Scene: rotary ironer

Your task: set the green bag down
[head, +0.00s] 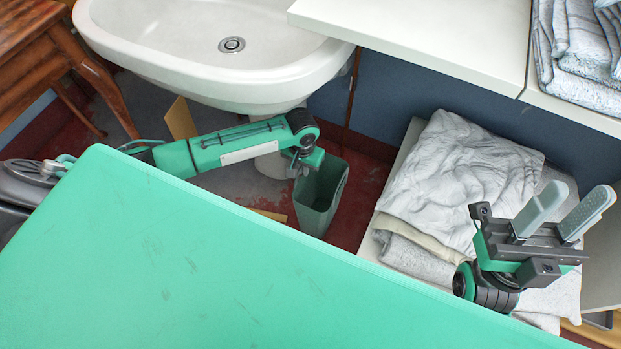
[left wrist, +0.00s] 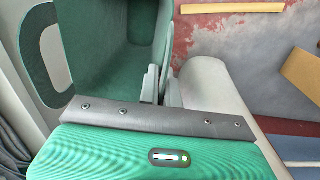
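The green bag (head: 322,196) is upright and open-topped beside the sink pedestal in the head view. I cannot tell whether its base touches the floor. It also fills the upper left of the left wrist view (left wrist: 105,60), where a handle opening shows. My left gripper (head: 302,170) is at the bag's top rim. In the left wrist view its grey fingers (left wrist: 158,84) are close together on the bag's wall. My right gripper (head: 580,191) is open and empty, with its fingers pointing up, at the right of the head view.
Folded white linen (head: 465,175) lies on a low surface to the right of the bag. A wooden table (head: 45,45) stands at the left. Loose tan pieces (left wrist: 302,78) lie on the red-grey floor.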

